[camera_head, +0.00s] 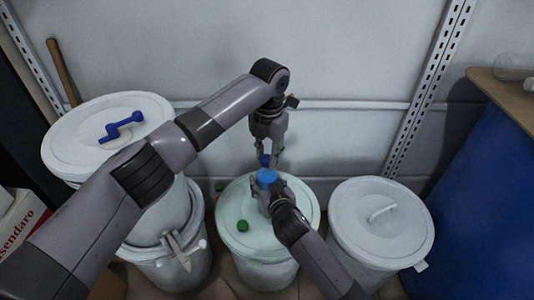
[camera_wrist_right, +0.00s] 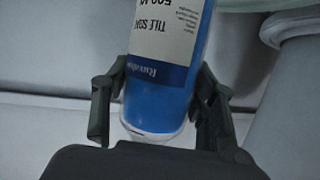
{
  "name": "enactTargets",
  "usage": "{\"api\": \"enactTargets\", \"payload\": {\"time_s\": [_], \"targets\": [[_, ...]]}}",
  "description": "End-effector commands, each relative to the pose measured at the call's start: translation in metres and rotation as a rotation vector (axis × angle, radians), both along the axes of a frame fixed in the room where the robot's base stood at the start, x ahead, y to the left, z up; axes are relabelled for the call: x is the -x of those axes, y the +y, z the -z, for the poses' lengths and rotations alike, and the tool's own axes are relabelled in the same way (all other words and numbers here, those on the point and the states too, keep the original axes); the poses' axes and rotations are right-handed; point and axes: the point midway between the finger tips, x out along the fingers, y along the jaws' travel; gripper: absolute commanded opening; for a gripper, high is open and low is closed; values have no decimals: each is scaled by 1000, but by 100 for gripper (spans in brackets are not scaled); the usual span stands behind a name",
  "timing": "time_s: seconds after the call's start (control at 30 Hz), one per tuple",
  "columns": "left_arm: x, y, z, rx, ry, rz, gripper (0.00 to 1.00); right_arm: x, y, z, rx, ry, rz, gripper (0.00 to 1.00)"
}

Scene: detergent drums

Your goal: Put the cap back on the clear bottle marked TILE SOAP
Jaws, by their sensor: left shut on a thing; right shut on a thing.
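The clear bottle (camera_wrist_right: 165,70) holds blue liquid and carries a white label reading TILE SOAP. In the head view its blue top part (camera_head: 266,176) shows above the middle drum. My right gripper (camera_wrist_right: 160,110) is shut on the bottle, one finger on each side; it also shows in the head view (camera_head: 275,191). My left gripper (camera_head: 269,163) points down from above, shut on a small dark blue cap (camera_head: 264,160). The cap is just above the bottle's top in the picture; I cannot tell whether they touch.
The middle drum's pale lid (camera_head: 300,211) lies below, with a green cap (camera_head: 242,226) on it. Another green item (camera_head: 219,187) is beside that drum. A left drum (camera_head: 75,145) bears a blue crank (camera_head: 122,126). A right drum (camera_head: 380,220) has a handled lid.

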Motion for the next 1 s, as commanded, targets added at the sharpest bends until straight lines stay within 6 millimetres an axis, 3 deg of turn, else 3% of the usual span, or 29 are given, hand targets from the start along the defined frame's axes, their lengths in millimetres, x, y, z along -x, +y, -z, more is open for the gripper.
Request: {"api": "enactTargets", "payload": {"time_s": [0.37,0.4,0.67,1.0], "targets": [[0,0,0,0,-1,43,20,0,-1,1,3,1,1,0],[0,0,0,0,-1,42,30,0,-1,1,3,1,1,0],[0,0,0,0,0,41,47,0,-1,1,3,1,1,0],[0,0,-2,0,-1,41,47,0,-1,1,3,1,1,0]]}}
